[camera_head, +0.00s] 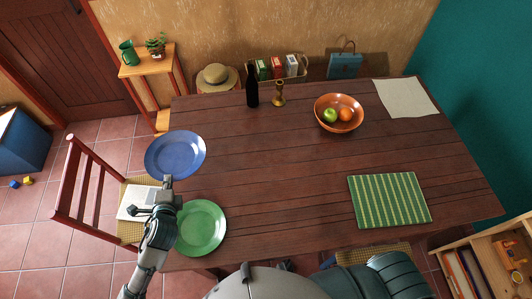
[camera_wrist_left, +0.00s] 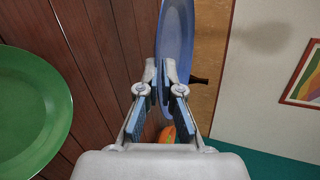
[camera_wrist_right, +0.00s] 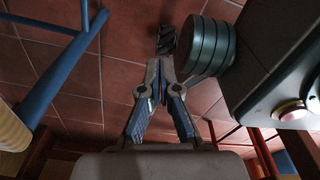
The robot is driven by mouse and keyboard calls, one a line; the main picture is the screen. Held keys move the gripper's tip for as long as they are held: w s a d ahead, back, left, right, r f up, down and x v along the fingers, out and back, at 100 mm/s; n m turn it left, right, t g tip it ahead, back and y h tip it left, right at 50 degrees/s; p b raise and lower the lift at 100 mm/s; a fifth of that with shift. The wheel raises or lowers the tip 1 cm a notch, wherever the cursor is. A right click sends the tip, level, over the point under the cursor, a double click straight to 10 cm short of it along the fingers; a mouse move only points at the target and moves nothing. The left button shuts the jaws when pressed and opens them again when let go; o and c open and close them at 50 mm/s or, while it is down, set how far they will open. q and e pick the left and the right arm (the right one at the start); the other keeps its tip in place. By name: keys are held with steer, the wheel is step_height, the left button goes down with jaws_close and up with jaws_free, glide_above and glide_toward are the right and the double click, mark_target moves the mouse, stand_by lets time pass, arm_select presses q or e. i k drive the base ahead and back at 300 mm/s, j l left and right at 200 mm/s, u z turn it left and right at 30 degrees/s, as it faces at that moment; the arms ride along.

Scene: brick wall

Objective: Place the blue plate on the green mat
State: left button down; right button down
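The blue plate (camera_head: 175,153) is at the left end of the table, over its edge, and looks raised above the tabletop. My left gripper (camera_head: 167,182) is at its near rim. In the left wrist view the blue plate (camera_wrist_left: 176,35) shows nearly edge-on, with its rim at the closed fingertips (camera_wrist_left: 161,72). The green striped mat (camera_head: 389,200) lies flat and empty at the right front of the table. My right gripper (camera_wrist_right: 160,68) shows in the right wrist view, with its fingertips together and nothing between them, above the tiled floor.
A green plate (camera_head: 201,228) lies at the table's front left. A dark bottle (camera_head: 252,87), a brass candlestick (camera_head: 279,94) and a fruit bowl (camera_head: 339,113) stand toward the back. A pale cloth (camera_head: 406,98) lies at the back right. The table's middle is clear. A chair (camera_head: 92,190) stands left.

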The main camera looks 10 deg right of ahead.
mark_target(376, 198)
steer(key=z, duration=1.45)
steer(key=k, duration=0.05)
